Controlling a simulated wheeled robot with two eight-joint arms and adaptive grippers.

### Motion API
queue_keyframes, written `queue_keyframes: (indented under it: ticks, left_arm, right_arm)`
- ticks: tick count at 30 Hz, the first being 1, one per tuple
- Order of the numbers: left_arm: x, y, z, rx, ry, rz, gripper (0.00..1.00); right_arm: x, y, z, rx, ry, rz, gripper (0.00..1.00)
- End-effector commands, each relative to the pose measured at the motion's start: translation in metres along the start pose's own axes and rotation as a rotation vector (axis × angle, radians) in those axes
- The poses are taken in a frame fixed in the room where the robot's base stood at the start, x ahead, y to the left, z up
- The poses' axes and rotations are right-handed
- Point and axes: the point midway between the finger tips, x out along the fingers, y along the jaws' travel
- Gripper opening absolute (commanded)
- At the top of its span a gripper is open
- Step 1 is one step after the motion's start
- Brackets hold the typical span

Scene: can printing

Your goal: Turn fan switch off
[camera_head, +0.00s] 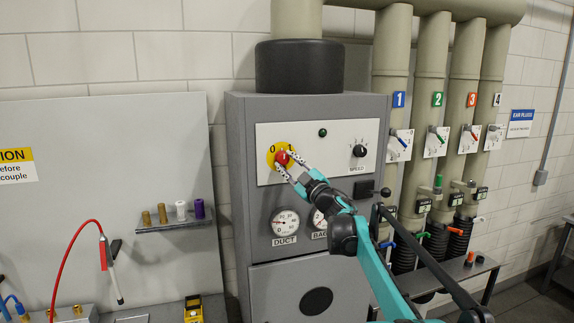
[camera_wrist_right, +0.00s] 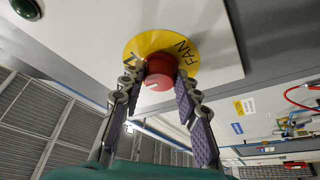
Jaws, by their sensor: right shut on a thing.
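The fan switch (camera_head: 281,158) is a red knob on a round yellow plate marked 0 and 1, on the white panel of the grey cabinet. In the right wrist view the red knob (camera_wrist_right: 160,72) sits on the yellow plate (camera_wrist_right: 190,45), which reads FAN. My right gripper (camera_head: 284,163) has its fingers on either side of the knob and is shut on it. The knob's pointer is partly hidden by the fingers, so its exact setting cannot be told. My left gripper is not in view.
A green lamp (camera_head: 323,132) and a black SPEED knob (camera_head: 359,151) are on the same panel. Round gauges (camera_head: 285,223) sit below. Pipes with numbered valve levers (camera_head: 400,143) stand at right. A small shelf (camera_head: 176,225) with several cylinders is at left.

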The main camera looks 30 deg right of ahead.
Motion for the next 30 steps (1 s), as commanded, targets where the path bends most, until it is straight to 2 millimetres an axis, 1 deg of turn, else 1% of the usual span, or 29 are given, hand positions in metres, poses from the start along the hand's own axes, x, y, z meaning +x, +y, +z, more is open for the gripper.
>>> queue_keyframes:
  ticks: [9, 18, 24, 30]
  left_arm:
    - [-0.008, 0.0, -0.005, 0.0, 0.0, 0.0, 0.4]
    - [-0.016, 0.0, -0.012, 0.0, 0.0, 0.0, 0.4]
    - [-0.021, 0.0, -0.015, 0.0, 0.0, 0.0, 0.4]
    - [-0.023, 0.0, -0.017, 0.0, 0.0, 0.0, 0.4]
  right_arm:
    - [0.001, 0.005, -0.002, -0.279, 0.0, -0.116, 0.03]
    - [0.001, 0.007, -0.003, -0.522, 0.001, -0.217, 0.03]
    - [0.001, 0.008, -0.003, -0.644, 0.001, -0.268, 0.03]
    - [0.002, 0.008, -0.004, -0.723, 0.001, -0.3, 0.03]
